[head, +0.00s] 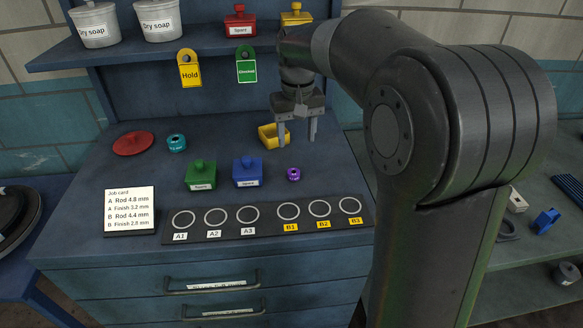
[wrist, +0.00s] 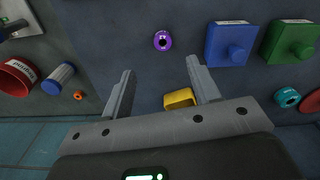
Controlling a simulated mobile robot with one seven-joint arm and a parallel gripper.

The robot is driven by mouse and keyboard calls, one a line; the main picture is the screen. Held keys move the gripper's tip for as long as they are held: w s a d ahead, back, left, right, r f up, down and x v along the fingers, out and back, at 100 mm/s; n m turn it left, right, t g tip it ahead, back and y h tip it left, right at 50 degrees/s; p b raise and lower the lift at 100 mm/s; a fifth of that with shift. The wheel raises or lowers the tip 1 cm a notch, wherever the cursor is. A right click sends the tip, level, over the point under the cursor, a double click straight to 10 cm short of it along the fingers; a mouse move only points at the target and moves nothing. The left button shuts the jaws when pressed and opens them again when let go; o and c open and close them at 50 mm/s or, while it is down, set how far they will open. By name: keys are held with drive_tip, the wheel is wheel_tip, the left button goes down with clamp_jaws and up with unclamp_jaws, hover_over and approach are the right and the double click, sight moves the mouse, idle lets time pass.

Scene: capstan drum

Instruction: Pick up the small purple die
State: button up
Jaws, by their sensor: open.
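The small purple die (head: 293,174) is a short ring with a dark hole, lying on the blue bench top right of the blue lidded box. It also shows in the wrist view (wrist: 163,41), above the gap between my fingers and apart from them. My gripper (head: 297,143) is open and empty, pointing down above the bench, behind the die in the head view. In the wrist view both fingers of my gripper (wrist: 158,80) show, spread wide.
A blue box (head: 248,172) and a green box (head: 200,176) stand left of the die. A yellow open container (head: 268,136) sits behind, close to my gripper. A dark strip with rings (head: 265,234) lies in front. A teal ring (head: 176,143) and red lid (head: 133,143) are farther left.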

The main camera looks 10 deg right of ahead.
sight(294, 172)
drive_tip(key=f, duration=0.7)
drive_tip(key=w+f, duration=0.1)
drive_tip(key=f, duration=0.3)
drive_tip(key=shift+a+f, duration=0.25)
drive_tip(key=shift+f, duration=0.1)
drive_tip(key=shift+c, duration=0.4)
drive_tip(key=c, duration=1.1)
